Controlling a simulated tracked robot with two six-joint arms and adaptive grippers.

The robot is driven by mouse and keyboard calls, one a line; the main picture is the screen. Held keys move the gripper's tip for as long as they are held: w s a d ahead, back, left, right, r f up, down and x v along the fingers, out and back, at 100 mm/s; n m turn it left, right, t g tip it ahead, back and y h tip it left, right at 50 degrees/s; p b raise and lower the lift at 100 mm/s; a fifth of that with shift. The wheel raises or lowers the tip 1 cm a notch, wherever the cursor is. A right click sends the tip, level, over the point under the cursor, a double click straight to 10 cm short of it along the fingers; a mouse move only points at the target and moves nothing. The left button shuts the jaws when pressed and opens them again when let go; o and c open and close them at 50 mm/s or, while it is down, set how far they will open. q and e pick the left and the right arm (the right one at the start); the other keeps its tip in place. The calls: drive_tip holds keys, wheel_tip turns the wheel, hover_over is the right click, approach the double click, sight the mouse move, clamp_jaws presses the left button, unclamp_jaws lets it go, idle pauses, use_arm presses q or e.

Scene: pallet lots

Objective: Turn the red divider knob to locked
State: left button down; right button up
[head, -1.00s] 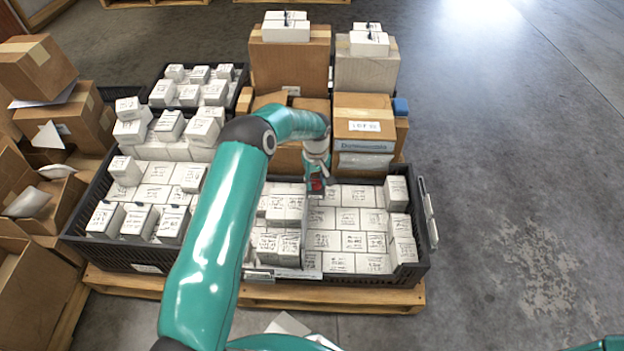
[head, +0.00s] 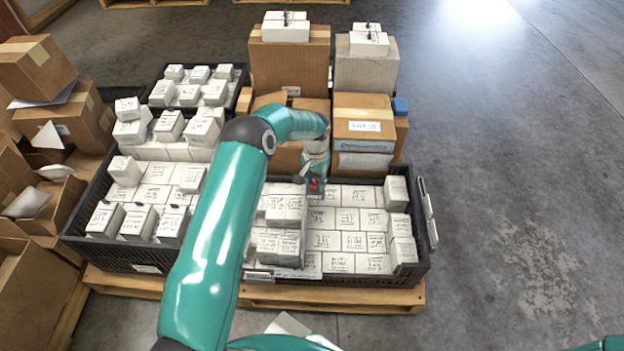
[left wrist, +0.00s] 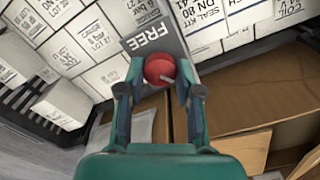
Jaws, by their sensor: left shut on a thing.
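A grey plate reading FREE (left wrist: 150,38) lies just beyond the knob. Any locked label is not visible. My right gripper is out of view.
The black crate (head: 350,281) around the knob holds white labelled boxes (head: 338,262) on both sides of the divider. Brown cartons (head: 364,108) stand close behind it. Another black crate of white boxes stands at left. Open floor (head: 520,200) lies at right.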

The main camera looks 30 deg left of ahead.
sight(315, 184)
use_arm(q)
drive_tip(key=shift+s+d+f+m, duration=0.1)
drive_tip(key=shift+s+m, duration=0.05)
drive_tip(key=shift+m, duration=0.7)
drive_tip(key=shift+s+f+m, duration=0.1)
drive_tip(key=shift+s+m, duration=0.05)
drive_tip(key=shift+m, duration=0.7)
drive_tip(key=c, duration=0.8)
unclamp_jaws()
drive_tip(key=shift+o, duration=0.2)
drive_tip(key=shift+w+r, duration=0.1)
drive_tip(key=shift+w+r, duration=0.1)
drive_tip(key=shift+r, duration=0.5)
wheel_tip(315, 184, up, 11)
drive_tip(key=shift+f, duration=0.15)
